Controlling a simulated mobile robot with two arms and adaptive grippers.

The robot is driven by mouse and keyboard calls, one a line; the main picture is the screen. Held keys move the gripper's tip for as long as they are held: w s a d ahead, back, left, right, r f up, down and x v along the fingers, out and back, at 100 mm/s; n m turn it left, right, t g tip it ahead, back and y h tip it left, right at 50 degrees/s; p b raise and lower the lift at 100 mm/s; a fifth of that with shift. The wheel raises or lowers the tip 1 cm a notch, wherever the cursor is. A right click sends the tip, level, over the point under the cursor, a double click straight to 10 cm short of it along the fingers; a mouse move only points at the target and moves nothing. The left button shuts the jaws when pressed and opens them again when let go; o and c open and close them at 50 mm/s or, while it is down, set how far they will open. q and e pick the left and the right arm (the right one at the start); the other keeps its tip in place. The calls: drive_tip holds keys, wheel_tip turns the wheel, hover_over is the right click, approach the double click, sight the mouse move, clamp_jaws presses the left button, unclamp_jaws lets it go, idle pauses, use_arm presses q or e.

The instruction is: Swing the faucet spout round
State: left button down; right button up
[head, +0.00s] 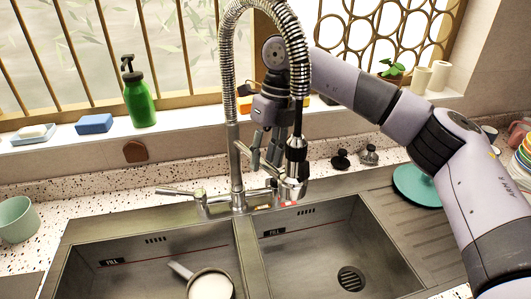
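The faucet (235,165) stands behind the divider of the double sink, with a tall coiled spring neck arching up and over to the right. Its spout head (296,158) hangs down over the back edge of the right basin. My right gripper (267,158) points down between the faucet's upright and the spout head, just left of the head. Its fingers look apart, with nothing seen between them. I cannot tell whether it touches the spout. The spring neck partly hides my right wrist. My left gripper is not in view.
The left basin (140,272) holds a white-topped round pan with a handle (210,284); the right basin (335,245) is empty. A green soap bottle (139,100) and blue sponge (94,124) sit on the sill. A teal disc (418,186) lies on the right drainboard.

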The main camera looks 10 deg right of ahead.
drive_tip(key=shift+c, duration=0.5)
clamp_jaws()
idle(0.3)
